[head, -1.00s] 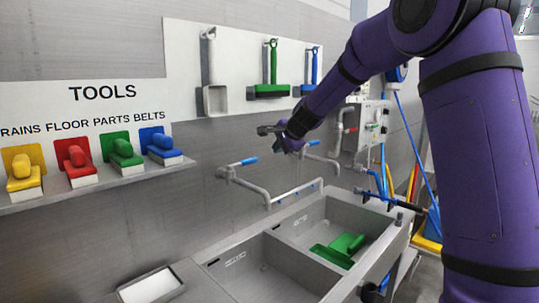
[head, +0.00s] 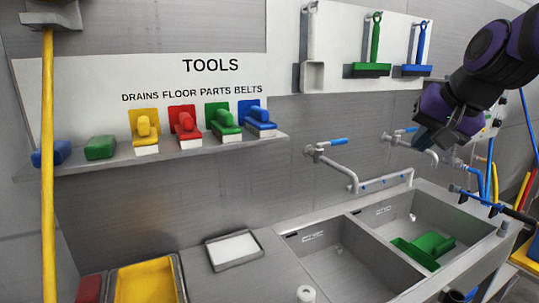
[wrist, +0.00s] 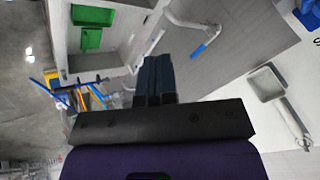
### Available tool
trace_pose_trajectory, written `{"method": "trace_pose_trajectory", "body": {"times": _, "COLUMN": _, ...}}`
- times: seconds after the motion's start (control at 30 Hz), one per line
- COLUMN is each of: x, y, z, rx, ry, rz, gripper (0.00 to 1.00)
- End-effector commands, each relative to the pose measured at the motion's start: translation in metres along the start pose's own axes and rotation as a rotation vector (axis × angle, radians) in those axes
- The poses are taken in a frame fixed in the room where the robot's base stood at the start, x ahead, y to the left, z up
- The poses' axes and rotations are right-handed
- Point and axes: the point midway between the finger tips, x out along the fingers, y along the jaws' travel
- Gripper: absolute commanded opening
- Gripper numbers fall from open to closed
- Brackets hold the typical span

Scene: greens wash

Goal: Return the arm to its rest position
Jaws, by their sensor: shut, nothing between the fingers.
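My gripper (head: 436,136) is at the right of the head view, in front of the wall and above the sink, on my purple and black arm. In the wrist view its dark fingers (wrist: 154,80) are together, with nothing between them. It touches no object that I can see. A green brush and green piece (head: 428,247) lie in the right basin of the sink (head: 345,222); they also show as green shapes in the wrist view (wrist: 92,16).
A tool shelf (head: 200,150) carries yellow, red, green and blue brushes. Hanging tools (head: 374,50) are on the wall board. Taps (head: 322,150) stick out over the sink. A yellow pole (head: 48,160) stands at left. A white tray (head: 234,249) lies left of the basins.

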Motion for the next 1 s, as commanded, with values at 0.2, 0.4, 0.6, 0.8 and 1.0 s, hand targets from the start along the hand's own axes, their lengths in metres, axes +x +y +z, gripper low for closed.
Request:
{"method": "trace_pose_trajectory", "body": {"times": 0.2, "x": -0.037, "y": 0.039, "z": 0.074, "rx": -0.232, "ry": -0.028, "rz": 0.083, "gripper": 0.0}}
{"method": "trace_pose_trajectory", "body": {"times": 0.4, "x": -0.054, "y": 0.075, "z": 0.126, "rx": -0.4, "ry": -0.054, "rz": 0.158, "gripper": 0.0}}
{"method": "trace_pose_trajectory", "body": {"times": 0.6, "x": -0.059, "y": 0.093, "z": 0.148, "rx": -0.474, "ry": -0.07, "rz": 0.195, "gripper": 0.0}}
{"method": "trace_pose_trajectory", "body": {"times": 0.8, "x": -0.059, "y": 0.094, "z": 0.15, "rx": -0.48, "ry": -0.071, "rz": 0.198, "gripper": 0.0}}
{"method": "trace_pose_trajectory", "body": {"times": 1.0, "x": -0.059, "y": 0.094, "z": 0.15, "rx": -0.48, "ry": -0.071, "rz": 0.198, "gripper": 0.0}}
